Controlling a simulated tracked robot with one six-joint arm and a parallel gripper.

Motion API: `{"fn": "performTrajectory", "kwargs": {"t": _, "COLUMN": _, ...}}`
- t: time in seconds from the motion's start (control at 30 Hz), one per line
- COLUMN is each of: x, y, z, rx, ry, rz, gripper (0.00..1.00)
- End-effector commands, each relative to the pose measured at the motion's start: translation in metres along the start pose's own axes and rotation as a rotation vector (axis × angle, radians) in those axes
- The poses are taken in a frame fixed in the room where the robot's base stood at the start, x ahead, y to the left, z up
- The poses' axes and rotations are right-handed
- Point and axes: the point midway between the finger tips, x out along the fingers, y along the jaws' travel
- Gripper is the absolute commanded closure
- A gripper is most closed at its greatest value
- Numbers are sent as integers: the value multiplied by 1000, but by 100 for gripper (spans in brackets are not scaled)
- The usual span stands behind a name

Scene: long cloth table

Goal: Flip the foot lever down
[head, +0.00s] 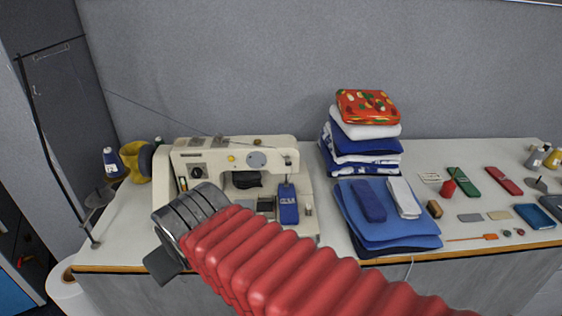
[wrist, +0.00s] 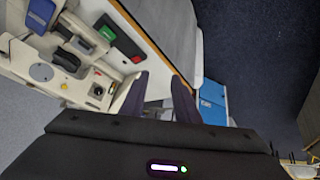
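A cream sewing machine (head: 225,160) stands on the left part of the table in the head view, with a blue box-like item (head: 288,204) at its needle end. The machine also shows on the left of the wrist view (wrist: 70,52), turned on its side. I cannot make out the foot lever clearly in either view. My gripper (wrist: 158,84) is open in the wrist view, its two dark fingers apart with nothing held between them. The fingers point past the machine. In the head view my red arm hides the machine's lower front, and the fingertips do not show.
Blue folded cloths (head: 390,228) lie in front. Small sewing items cover the right side. Yellow and blue thread spools stand at the far left. A grey wall runs behind.

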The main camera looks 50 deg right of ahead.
Motion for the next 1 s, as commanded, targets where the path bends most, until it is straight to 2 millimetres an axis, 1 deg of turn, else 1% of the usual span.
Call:
{"fn": "performTrajectory", "kwargs": {"t": 0.03, "x": 10, "y": 16, "z": -7, "rx": 0, "ry": 17, "rz": 34, "gripper": 71}}
{"fn": "performTrajectory", "kwargs": {"t": 0.17, "x": 31, "y": 59, "z": -28, "rx": -30, "ry": 80, "rz": 124, "gripper": 71}}
{"fn": "performTrajectory", "kwargs": {"t": 0.2, "x": 37, "y": 72, "z": -34, "rx": -42, "ry": 97, "rz": 151, "gripper": 71}}
{"fn": "performTrajectory", "kwargs": {"t": 0.4, "x": 62, "y": 137, "z": -53, "rx": -114, "ry": 177, "rz": 274, "gripper": 71}}
{"fn": "performTrajectory", "kwargs": {"t": 0.5, "x": 72, "y": 168, "z": -58, "rx": -154, "ry": 211, "rz": 329, "gripper": 71}}
{"fn": "performTrajectory", "kwargs": {"t": 0.7, "x": 90, "y": 227, "z": -59, "rx": -241, "ry": 274, "rz": 423, "gripper": 71}}
{"fn": "performTrajectory", "kwargs": {"t": 0.77, "x": 95, "y": 242, "z": -58, "rx": -268, "ry": 293, "rz": 447, "gripper": 71}}
{"fn": "performTrajectory", "kwargs": {"t": 0.8, "x": 97, "y": 252, "z": -56, "rx": -286, "ry": 305, "rz": 463, "gripper": 71}}
{"fn": "performTrajectory", "kwargs": {"t": 1.0, "x": 108, "y": 299, "z": -42, "rx": -371, "ry": 369, "rz": 531, "gripper": 71}}
